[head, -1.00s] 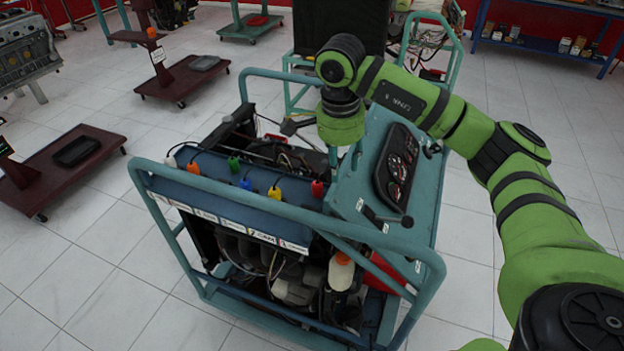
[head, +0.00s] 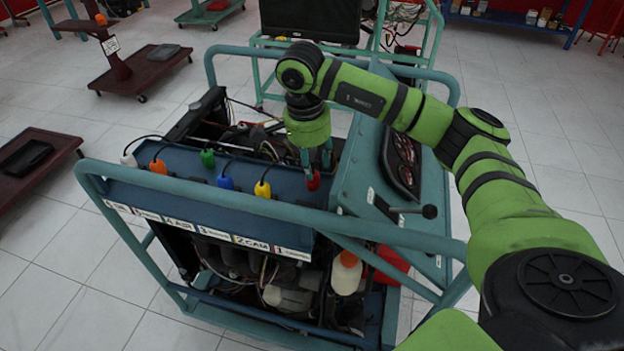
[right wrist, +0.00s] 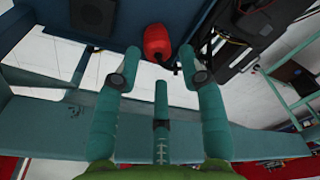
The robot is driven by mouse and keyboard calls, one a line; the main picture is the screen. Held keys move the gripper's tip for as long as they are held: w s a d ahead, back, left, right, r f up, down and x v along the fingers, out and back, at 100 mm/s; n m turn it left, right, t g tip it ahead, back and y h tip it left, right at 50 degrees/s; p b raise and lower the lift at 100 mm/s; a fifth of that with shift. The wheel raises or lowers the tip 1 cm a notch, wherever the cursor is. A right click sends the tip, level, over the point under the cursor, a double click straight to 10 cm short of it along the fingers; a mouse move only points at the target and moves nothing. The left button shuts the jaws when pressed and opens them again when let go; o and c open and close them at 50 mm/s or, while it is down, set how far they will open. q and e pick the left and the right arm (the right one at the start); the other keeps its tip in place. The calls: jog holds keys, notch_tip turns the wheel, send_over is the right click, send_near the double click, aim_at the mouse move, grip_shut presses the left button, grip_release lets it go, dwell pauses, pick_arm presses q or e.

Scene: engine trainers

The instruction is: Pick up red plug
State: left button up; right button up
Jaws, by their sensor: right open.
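The red plug (head: 313,181) stands at the right end of a row of coloured plugs on the blue panel of the engine trainer. My right gripper (head: 316,166) is right above it, fingers pointing down and partly overlapping it in the head view. In the right wrist view the red plug (right wrist: 157,42) lies just beyond the open teal fingers (right wrist: 164,72), near the gap between them. The fingers are open with nothing between them. I cannot tell whether any finger touches the plug. My left gripper is not in view.
Yellow (head: 262,189), blue (head: 225,181), green (head: 207,158), orange (head: 158,166) and white (head: 128,160) plugs stand in the same row. The teal frame rail (head: 270,207) runs in front. The gauge console (head: 385,180) stands close on the right.

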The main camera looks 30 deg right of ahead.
aim_at(313, 172)
notch_tip(313, 172, down, 4)
jog(key=shift+s+r+p, duration=0.1)
jog(key=shift+r+p, duration=0.1)
jog(key=shift+p, duration=0.6)
jog(key=shift+f, duration=0.6)
jog(key=c, duration=0.8)
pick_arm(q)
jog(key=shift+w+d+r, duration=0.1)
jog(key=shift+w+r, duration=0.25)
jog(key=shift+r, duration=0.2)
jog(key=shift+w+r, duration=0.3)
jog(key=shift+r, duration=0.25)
pick_arm(e)
jog(key=shift+r, duration=0.1)
